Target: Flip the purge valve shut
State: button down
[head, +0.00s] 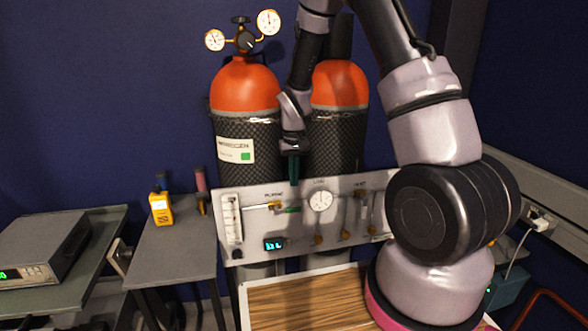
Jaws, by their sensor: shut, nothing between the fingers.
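The purge valve (274,205) is a small brass body on the upper left of the pale gas panel (262,225), under a label that seems to read PURGE. Its green lever (292,210) points right, roughly level and in line with the pipe on its left. My gripper (293,181) points down, its dark fingers shut and empty. In the picture it is just above the lever, with a small gap between; depth to the panel is hard to judge.
A round gauge (320,201) sits right of the lever, with several other brass valves beyond. A flowmeter (232,218) is at the panel's left. Two orange-topped cylinders (245,88) stand behind. My arm hides the panel's right end. A wooden surface (305,300) lies below.

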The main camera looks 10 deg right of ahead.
notch_tip(320, 180, down, 8)
jog(key=shift+r, duration=0.1)
